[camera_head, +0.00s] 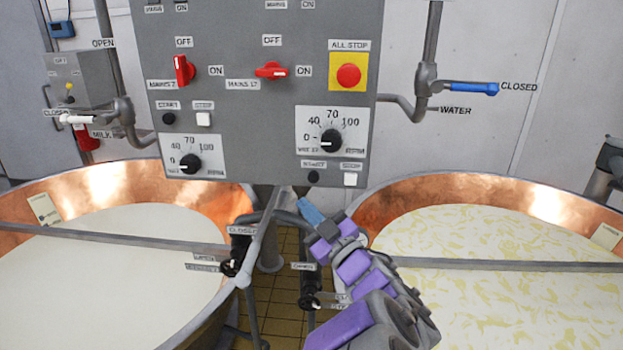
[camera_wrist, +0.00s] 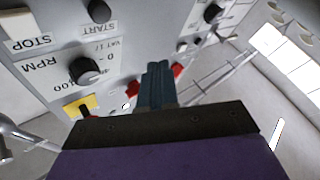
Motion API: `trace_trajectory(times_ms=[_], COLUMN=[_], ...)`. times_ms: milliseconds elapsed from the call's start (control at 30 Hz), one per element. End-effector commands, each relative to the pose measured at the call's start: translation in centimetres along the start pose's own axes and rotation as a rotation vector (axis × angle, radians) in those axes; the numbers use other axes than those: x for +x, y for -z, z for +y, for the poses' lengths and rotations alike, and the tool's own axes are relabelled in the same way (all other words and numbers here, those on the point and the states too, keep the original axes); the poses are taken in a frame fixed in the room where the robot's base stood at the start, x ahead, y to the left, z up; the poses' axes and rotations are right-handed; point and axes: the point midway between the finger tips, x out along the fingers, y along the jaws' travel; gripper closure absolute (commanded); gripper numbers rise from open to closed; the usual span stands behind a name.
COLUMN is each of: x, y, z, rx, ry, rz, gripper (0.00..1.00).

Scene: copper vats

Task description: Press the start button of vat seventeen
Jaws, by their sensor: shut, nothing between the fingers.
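The grey control panel (camera_head: 235,100) hangs between two vats. Its right column has a red switch (camera_head: 271,71) labelled MAINS 17, at ON, and a dial (camera_head: 332,140). Under that dial are a small black start button (camera_head: 313,177) and a white stop button (camera_head: 350,180). In the wrist view the black start button (camera_wrist: 99,11) shows upside down near the top, beside its START label. My gripper (camera_head: 308,208) is shut and empty, its blue fingertips just below the panel's lower edge, beneath the start button and apart from it. The fingers (camera_wrist: 157,78) also show in the wrist view.
The left column has its own start button (camera_head: 169,118), stop button (camera_head: 204,119) and dial (camera_head: 190,163). A red all-stop button (camera_head: 349,75) sits on yellow. Copper vats stand left (camera_head: 215,195) and right (camera_head: 400,196). A blue-handled water valve (camera_head: 470,88) projects at right.

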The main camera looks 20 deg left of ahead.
Motion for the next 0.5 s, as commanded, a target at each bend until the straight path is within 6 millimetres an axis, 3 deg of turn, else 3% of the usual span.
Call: trace_trajectory(times_ms=[167, 500], x=[0.2, 3.5], y=[-0.3, -2.4], z=[0.6, 2.4], rx=[0.001, 0.000], ry=[-0.003, -0.001], rz=[-0.001, -0.001], gripper=[1.00, 1.00])
